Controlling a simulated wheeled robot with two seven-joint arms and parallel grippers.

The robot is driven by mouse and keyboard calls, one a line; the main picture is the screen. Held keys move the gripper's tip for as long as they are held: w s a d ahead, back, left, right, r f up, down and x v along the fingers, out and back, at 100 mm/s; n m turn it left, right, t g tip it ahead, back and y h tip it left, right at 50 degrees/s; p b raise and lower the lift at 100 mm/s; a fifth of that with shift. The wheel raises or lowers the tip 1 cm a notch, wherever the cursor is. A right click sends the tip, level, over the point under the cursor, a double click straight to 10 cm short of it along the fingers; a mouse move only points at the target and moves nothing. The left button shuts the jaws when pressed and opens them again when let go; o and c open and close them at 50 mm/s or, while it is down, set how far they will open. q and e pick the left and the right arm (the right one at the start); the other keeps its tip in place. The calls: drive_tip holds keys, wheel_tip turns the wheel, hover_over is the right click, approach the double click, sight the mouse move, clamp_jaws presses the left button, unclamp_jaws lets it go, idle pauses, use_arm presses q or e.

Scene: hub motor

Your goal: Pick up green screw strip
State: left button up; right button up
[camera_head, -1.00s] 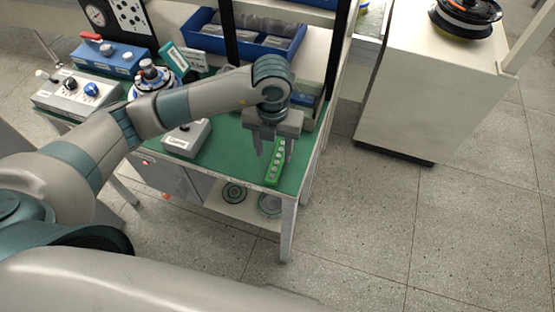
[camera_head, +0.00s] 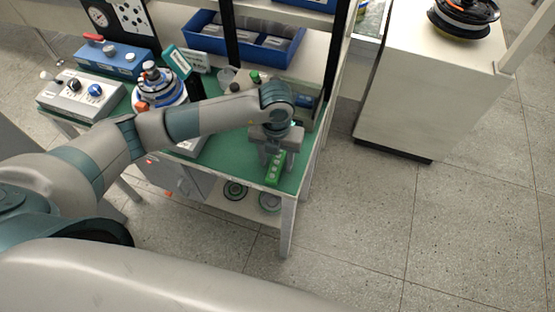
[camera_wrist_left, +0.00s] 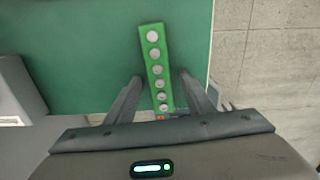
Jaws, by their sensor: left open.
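The green screw strip (camera_head: 275,168) lies on the green tabletop (camera_head: 238,163) near the table's front right corner. In the left wrist view the strip (camera_wrist_left: 155,58) shows a row of several round silver screw heads. My left gripper (camera_head: 275,162) is over the strip, pointing down. In the left wrist view the open fingers (camera_wrist_left: 160,92) stand one on each side of the strip's near end, with gaps between. The strip's far end reaches out beyond the fingertips. I cannot tell whether the fingers touch the table. My right gripper is not in view.
A blue bin (camera_head: 254,46) stands at the back of the table. A hub motor assembly (camera_head: 158,87), a grey control box (camera_head: 80,95) and a blue box (camera_head: 112,60) stand to the left. A cream cabinet (camera_head: 428,90) stands right, across open floor.

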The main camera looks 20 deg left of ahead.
sight(279, 164)
use_arm(q)
drive_tip(key=c, duration=1.2)
drive_tip(key=shift+o, duration=0.2)
drive_tip(key=shift+r+b, duration=0.4)
drive_tip(key=shift+r, duration=0.1)
drive_tip(key=r+b, duration=0.2)
drive_tip(key=r, duration=0.1)
drive_tip(key=shift+s+d+r, duration=0.1)
drive_tip(key=shift+s+d, duration=0.05)
drive_tip(key=shift+d, duration=0.25)
drive_tip(key=s+d+r+b, duration=0.2)
drive_tip(key=s+d+r, duration=0.4)
drive_tip(key=d, duration=0.3)
drive_tip(key=shift+r+b, duration=0.35)
drive_tip(key=shift+r, duration=0.05)
